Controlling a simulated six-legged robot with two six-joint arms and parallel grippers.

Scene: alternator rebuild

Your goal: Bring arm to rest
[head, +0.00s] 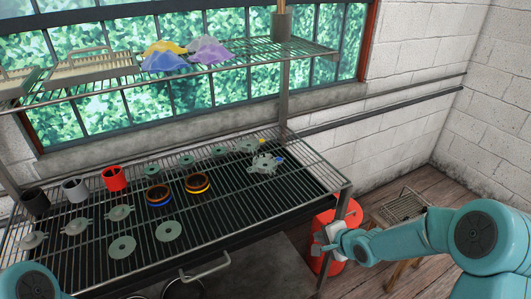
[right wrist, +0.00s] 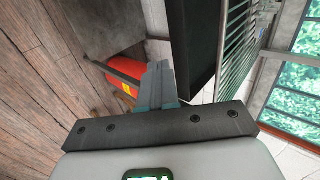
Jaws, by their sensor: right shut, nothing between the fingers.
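My right gripper (head: 318,242) is in the head view, low at the right, past the right front corner of the wire-shelf bench (head: 345,190). It is shut and empty, in front of a red canister (head: 322,222) on the floor. The right wrist view shows its closed fingers (right wrist: 158,82) together, with the red canister (right wrist: 125,75) beyond them and the dark bench edge to their right. Of my left arm only a teal link shows at the bottom left of the head view; its gripper is out of view.
The wire shelf holds grey alternator parts (head: 122,247), cups including a red one (head: 115,178), and rings with blue and orange bands (head: 197,184). An upper shelf (head: 235,57) holds trays and coloured pieces. A small stool (head: 403,208) stands by the right wall on wooden floor.

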